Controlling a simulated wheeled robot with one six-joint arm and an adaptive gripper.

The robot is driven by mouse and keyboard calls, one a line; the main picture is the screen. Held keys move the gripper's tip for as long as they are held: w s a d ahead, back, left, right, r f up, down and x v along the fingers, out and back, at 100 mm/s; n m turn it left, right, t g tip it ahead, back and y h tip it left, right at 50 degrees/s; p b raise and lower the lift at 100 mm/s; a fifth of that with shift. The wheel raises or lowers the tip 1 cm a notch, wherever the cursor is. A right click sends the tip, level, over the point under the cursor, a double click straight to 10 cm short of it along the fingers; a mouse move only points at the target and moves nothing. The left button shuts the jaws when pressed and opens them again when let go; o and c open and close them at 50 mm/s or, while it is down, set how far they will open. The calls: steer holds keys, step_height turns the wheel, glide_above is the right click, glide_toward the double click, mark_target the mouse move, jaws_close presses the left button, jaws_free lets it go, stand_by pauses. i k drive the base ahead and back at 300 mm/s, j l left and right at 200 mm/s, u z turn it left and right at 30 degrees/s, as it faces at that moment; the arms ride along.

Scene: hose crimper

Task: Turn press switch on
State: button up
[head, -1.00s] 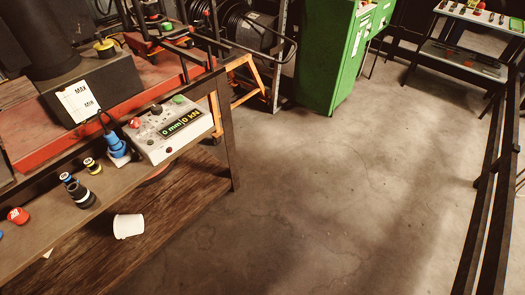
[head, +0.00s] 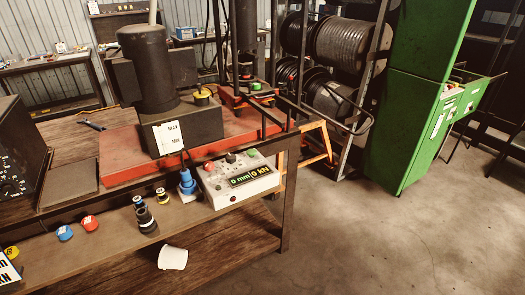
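The press control box (head: 214,188) is a light, worn panel at the front right corner of the workbench. Its display (head: 249,176) reads 0 mm and 0 kN. Along its top edge are a red knob (head: 209,166), a dark knob (head: 230,157) and a green button (head: 252,153). A small dark red button (head: 233,198) sits near its front edge. I cannot tell which one is the press switch or how it is set. The red-based press (head: 125,172) with its dark motor (head: 146,65) stands behind the box. My gripper is not in view.
A blue plug (head: 187,184) stands left of the box. Dark fittings (head: 146,219) and red and blue caps (head: 65,232) lie along the bench front. A white cup (head: 173,258) is on the lower shelf. A green cabinet (head: 418,110) stands right. Floor is clear at front right.

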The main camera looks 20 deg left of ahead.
mark_target(208, 166)
steer(key=l+u, duration=0.1)
steer(key=u, duration=0.3)
steer(key=l+u, duration=0.1)
steer(key=u, duration=0.3)
steer(key=l+u, duration=0.1)
steer(key=u, duration=0.3)
steer(key=k+u, duration=0.1)
steer(key=u, duration=0.3)
